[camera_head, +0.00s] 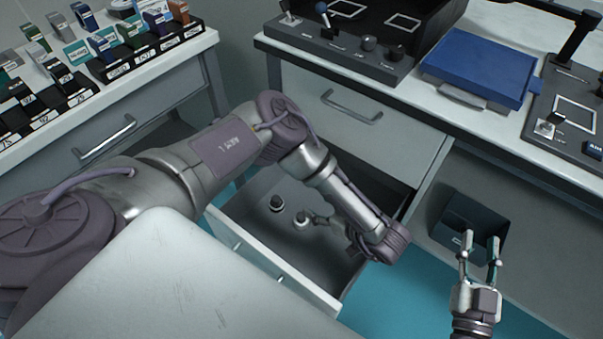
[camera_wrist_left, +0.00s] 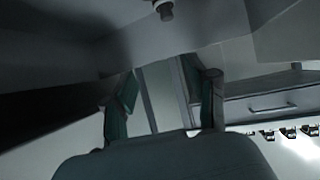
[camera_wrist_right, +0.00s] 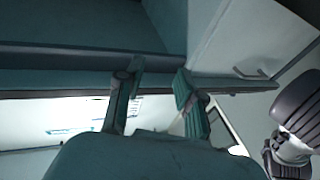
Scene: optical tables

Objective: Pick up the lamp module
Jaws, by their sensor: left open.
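Two small round modules with dark tops and light bases stand in the open drawer (camera_head: 240,240). One module (camera_head: 277,203) is to the left and the other module (camera_head: 302,221) is closer to my left gripper. I cannot tell which of them is the lamp module. My left gripper (camera_head: 320,219) reaches down into the drawer, just right of the nearer module; its fingers are partly hidden by its wrist. In the left wrist view its fingers (camera_wrist_left: 163,100) are apart and empty, and one module (camera_wrist_left: 164,9) shows at the top edge. My right gripper (camera_head: 480,248) is open and empty, outside the drawer.
A dark open bin (camera_head: 470,225) sits behind my right gripper. The bench above the drawer carries dark control panels (camera_head: 350,45) and a blue case (camera_head: 480,70). Another bench at left holds several labelled boxes (camera_head: 110,65). The drawer walls surround my left gripper closely.

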